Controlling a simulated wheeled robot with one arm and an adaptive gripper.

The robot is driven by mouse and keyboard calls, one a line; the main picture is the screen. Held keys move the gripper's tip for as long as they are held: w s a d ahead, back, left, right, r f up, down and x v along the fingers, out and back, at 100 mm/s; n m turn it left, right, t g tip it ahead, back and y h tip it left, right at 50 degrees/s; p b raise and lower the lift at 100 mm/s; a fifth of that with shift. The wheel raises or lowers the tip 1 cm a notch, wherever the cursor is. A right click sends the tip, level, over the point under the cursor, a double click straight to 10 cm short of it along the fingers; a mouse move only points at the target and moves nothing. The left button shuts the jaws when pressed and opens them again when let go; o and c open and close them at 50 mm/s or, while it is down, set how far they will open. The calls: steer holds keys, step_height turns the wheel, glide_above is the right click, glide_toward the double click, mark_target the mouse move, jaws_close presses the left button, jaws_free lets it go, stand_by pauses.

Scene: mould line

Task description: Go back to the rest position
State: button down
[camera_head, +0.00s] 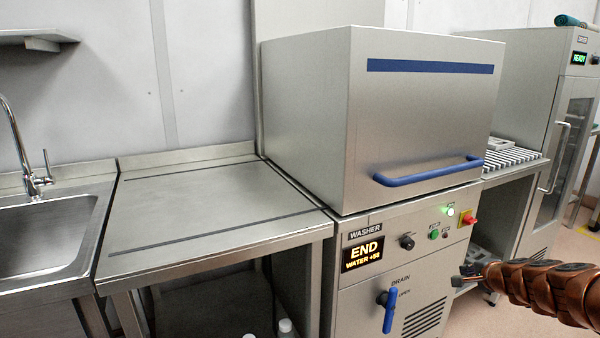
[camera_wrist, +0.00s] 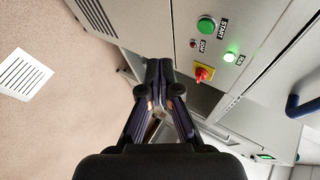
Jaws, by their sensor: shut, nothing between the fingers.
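My gripper (camera_wrist: 160,66) is shut and empty in the wrist view, its fingertips together in front of the washer's control panel. In the head view my copper-coloured arm enters from the right edge, with the small dark gripper end (camera_head: 468,273) at its left tip, in front of the washer's lower right side. The washer (camera_head: 425,115) is a steel box with its hood down and a blue bar handle (camera_head: 430,171). Its display (camera_head: 363,253) reads END and WATER +58. I cannot tell the exact gap between gripper and panel.
A green lamp (camera_head: 450,211) is lit beside a red-and-yellow switch (camera_head: 467,218). The blue drain lever (camera_head: 389,311) hangs down. A bare steel table (camera_head: 215,205) and a sink (camera_head: 45,240) stand left. A cabinet reading READY (camera_head: 545,110) stands right.

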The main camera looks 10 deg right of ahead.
steer(key=a+r+n+g+y, duration=0.1)
steer(key=a+r+n+y, duration=0.15)
steer(key=a, duration=0.65)
steer(key=a+r+n+g+y, duration=0.1)
steer(key=a+n+y, duration=0.15)
steer(key=a, duration=0.55)
steer(key=a+r+n+y, duration=0.1)
steer(key=a+n, duration=0.3)
steer(key=a, duration=0.5)
steer(key=s+a+f+n+g, duration=0.1)
steer(key=s+a+n+g, duration=0.5)
steer(key=s+a, duration=0.85)
steer(key=s+d+f+n+g+h, duration=0.1)
steer(key=s+n+g+h, duration=0.15)
steer(key=s, duration=0.95)
steer(key=s+d+f+n+g+h, duration=0.1)
steer(key=s+f+g+h, duration=0.15)
steer(key=s, duration=0.85)
step_height(320, 180, up, 22)
steer(key=s+p, duration=0.1)
steer(key=p, duration=1.9)
steer(key=shift+s+d+r+y, duration=0.2)
steer(key=shift+s+y, duration=0.1)
steer(key=shift+y, duration=0.1)
